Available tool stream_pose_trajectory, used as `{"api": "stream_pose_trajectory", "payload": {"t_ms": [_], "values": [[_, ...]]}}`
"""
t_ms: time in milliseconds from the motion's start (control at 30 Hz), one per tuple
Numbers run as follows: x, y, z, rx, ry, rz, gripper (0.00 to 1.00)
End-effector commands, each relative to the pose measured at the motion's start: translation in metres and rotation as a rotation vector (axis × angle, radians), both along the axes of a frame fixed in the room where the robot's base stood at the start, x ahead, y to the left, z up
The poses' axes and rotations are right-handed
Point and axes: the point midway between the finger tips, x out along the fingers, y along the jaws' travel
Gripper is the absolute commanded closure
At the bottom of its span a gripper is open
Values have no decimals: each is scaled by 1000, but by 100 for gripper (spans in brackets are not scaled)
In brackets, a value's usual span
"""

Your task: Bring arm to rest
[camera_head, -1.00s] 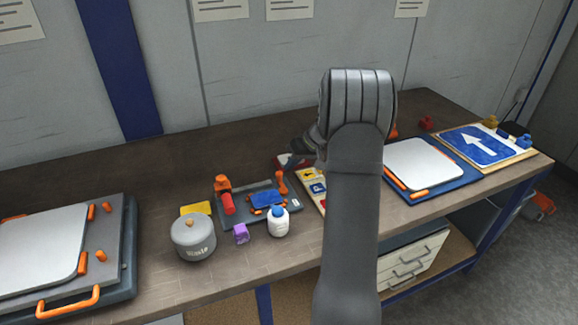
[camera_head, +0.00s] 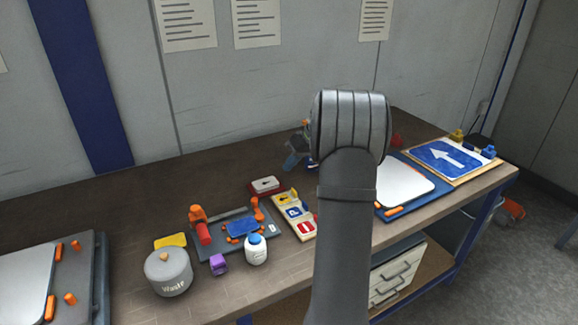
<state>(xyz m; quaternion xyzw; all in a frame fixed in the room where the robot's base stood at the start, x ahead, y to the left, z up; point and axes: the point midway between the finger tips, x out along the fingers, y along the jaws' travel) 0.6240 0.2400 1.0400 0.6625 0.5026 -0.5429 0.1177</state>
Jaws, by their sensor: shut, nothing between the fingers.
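My arm (camera_head: 345,230) rises through the middle of the view, bent at a rounded grey joint (camera_head: 350,125). My gripper (camera_head: 297,152) shows only in part, as a dark shape left of that joint, above the back of the bench. It is shut and empty. The arm hides most of it and part of the bench behind.
On the bench (camera_head: 110,210) stand a lidded waste pot (camera_head: 168,272), a white bottle with a blue cap (camera_head: 256,250), a purple block (camera_head: 219,264) and a grey tool tray (camera_head: 215,262). Small sign plates (camera_head: 293,212) lie left of my arm. A blue arrow sign (camera_head: 447,157) lies at the right.

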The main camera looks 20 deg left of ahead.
Motion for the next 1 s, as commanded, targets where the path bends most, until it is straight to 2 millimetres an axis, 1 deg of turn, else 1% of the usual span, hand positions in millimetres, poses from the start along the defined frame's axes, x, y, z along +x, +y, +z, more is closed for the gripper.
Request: {"api": "stream_pose_trajectory", "payload": {"t_ms": [167,267,367,700,800,867,1000], "values": [[0,2,-3,1,1,0,100],[-2,6,-10,0,3,1,100],[-4,14,-22,0,3,2,100],[-14,50,-80,-1,4,1,100],[-26,63,-90,-1,4,2,100],[-27,59,-87,-2,-1,-60,100],[-33,55,-89,-5,0,-190,100]]}}
